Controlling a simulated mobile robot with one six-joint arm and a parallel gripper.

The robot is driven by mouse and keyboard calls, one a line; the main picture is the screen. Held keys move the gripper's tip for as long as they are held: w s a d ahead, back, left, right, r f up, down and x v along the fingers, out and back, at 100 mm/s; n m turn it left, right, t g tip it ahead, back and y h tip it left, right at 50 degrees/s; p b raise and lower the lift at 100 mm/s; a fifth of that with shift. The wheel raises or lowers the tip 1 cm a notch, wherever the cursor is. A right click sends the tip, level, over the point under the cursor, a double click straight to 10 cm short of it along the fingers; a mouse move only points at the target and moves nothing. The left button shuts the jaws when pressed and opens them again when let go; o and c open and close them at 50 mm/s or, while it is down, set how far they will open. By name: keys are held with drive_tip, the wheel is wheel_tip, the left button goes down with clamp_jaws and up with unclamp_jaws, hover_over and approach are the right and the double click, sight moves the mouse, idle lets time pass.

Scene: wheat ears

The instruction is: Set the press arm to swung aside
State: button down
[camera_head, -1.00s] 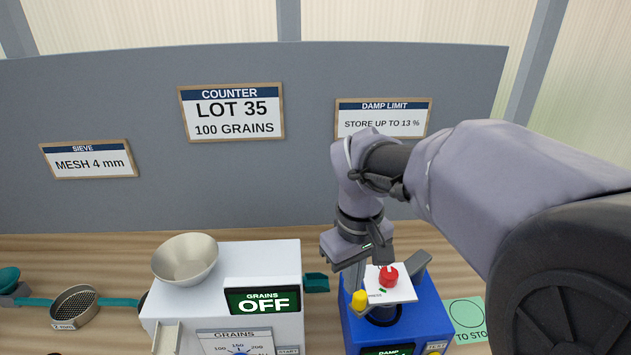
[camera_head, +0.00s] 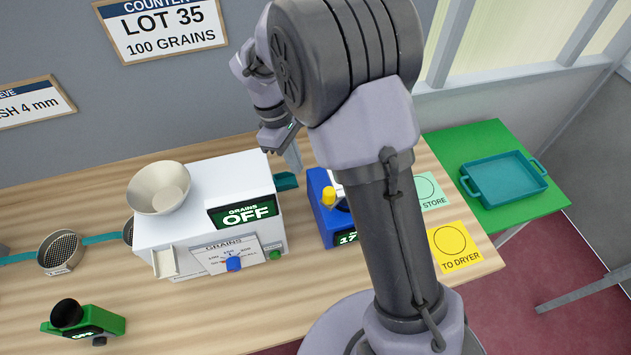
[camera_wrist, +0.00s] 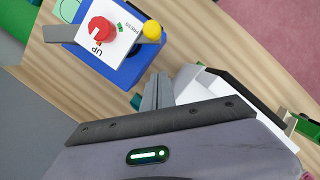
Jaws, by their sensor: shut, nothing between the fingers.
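The blue damp meter (camera_head: 325,228) stands right of the white counter, largely hidden behind my arm in the head view. A grey bar (camera_wrist: 62,34) passes by the plate, and a yellow ball (camera_wrist: 152,29) sits at the plate's corner. The yellow ball also shows in the head view (camera_head: 328,196). My gripper (camera_wrist: 157,90) is shut and empty, apart from the ball and plate. In the head view its fingers (camera_head: 293,158) are behind and left of the meter.
The white counter (camera_head: 160,233) with a bowl (camera_head: 158,187) stands close on the left. A teal scoop (camera_head: 286,181) lies between it and the meter. Sieves (camera_head: 60,250) and a green device (camera_head: 85,322) are farther left. A teal tray (camera_head: 503,178) stands at right.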

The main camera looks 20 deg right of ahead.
drive_tip(key=s+d+f, duration=0.3)
drive_tip(key=d+f, duration=0.1)
drive_tip(key=f, duration=0.1)
drive_tip(key=shift+s, duration=0.15)
drive_tip(key=shift+s, duration=0.1)
